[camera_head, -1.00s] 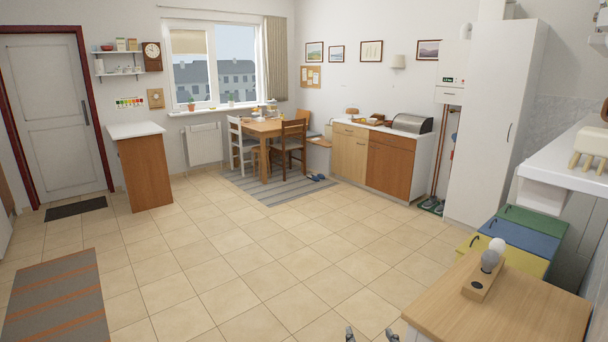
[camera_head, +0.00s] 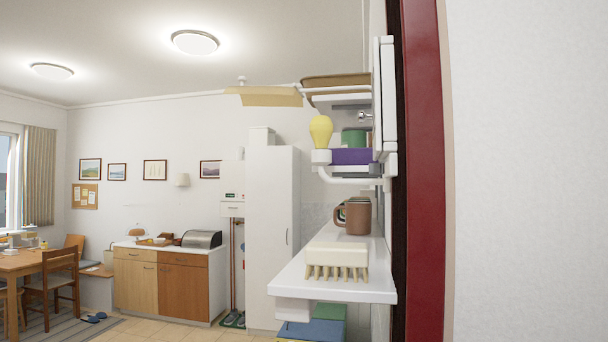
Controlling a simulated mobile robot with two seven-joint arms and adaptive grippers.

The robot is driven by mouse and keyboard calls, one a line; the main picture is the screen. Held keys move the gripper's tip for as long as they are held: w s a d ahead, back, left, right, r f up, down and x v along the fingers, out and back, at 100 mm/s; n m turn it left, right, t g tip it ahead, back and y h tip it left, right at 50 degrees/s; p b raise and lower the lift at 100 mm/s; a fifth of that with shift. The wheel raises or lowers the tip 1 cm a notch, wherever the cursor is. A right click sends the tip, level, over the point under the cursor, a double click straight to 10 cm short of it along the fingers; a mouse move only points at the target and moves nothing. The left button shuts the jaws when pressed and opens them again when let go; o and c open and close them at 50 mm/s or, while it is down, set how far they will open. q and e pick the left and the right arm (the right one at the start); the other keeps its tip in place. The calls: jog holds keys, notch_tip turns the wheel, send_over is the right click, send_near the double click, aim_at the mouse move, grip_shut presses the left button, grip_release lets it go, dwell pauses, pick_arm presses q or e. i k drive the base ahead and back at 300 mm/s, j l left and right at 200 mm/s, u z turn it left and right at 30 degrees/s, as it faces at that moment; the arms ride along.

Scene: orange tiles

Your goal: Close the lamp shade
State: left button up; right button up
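A yellow bulb (camera_head: 320,130) stands upright in a white socket on a white wall arm (camera_head: 352,180). It is bare, with nothing around it. Above it, a tan panel (camera_head: 264,96) sticks out to the left on a white frame, and a brown curved piece (camera_head: 334,84) lies behind it. These look like the lamp shade swung up and open, though I cannot tell for sure. Neither of my grippers is in view.
Below the lamp, a white shelf (camera_head: 318,277) holds a brush (camera_head: 337,258) and a brown mug (camera_head: 355,215). Purple and green items (camera_head: 352,156) sit behind the bulb. A red door frame (camera_head: 424,170) stands close at right. Open floor lies at lower left.

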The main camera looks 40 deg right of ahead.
aim_at(267, 83)
jog(key=z, duration=1.6)
